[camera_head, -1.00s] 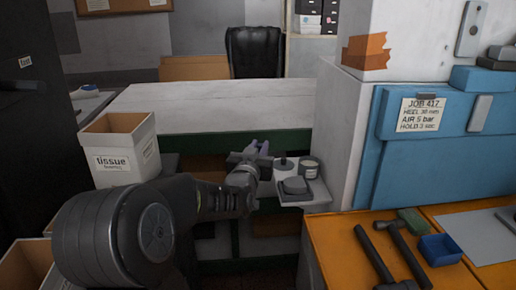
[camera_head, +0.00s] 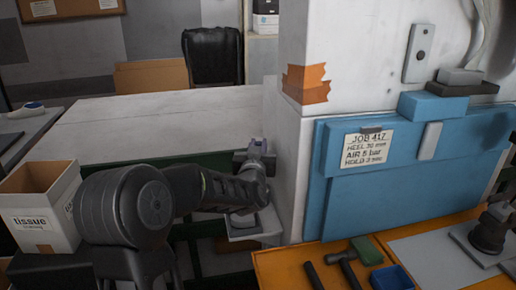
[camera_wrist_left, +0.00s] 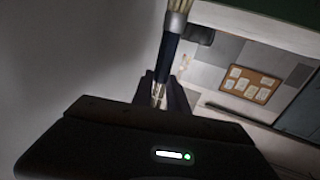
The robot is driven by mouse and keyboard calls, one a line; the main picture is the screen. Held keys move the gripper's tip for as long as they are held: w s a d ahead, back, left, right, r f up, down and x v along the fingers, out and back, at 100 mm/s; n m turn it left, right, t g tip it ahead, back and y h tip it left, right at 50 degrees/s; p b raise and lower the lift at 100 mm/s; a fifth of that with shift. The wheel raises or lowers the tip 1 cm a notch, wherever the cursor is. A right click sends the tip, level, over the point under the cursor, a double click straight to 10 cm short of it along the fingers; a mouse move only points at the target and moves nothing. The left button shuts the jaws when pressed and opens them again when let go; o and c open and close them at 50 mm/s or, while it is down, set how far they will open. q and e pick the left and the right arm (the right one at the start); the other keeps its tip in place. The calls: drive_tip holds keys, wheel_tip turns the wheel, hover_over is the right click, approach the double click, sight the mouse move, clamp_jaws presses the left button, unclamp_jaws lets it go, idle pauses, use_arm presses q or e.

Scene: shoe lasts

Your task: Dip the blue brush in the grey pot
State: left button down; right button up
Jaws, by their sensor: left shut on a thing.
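My left gripper (camera_head: 255,152) is beside the corner of the white pillar, above a small pale shelf (camera_head: 245,243). In the left wrist view the gripper (camera_wrist_left: 162,95) is shut on the blue brush (camera_wrist_left: 168,58). The brush has a dark blue handle and a pale end at the picture's top edge, where it is cut off. The grey pot cannot be made out; my left arm covers most of the shelf. My right gripper is not seen.
The white pillar (camera_head: 290,165) stands close to the right of the left gripper. A long white worktop (camera_head: 150,120) is behind it. A tissue box (camera_head: 40,215) is at left. An orange bench (camera_head: 285,268) holds a hammer (camera_head: 345,262) and blue tray (camera_head: 392,277).

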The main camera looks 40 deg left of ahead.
use_arm(q)
drive_tip(key=shift+f, duration=0.1)
drive_tip(key=shift+f, duration=0.1)
drive_tip(key=shift+f+b, duration=1.85)
drive_tip(key=shift+f, duration=1)
drive_tip(key=shift+f+b, duration=0.6)
drive_tip(key=shift+r, duration=0.1)
wheel_tip(320, 180, up, 7)
drive_tip(key=p, duration=0.4)
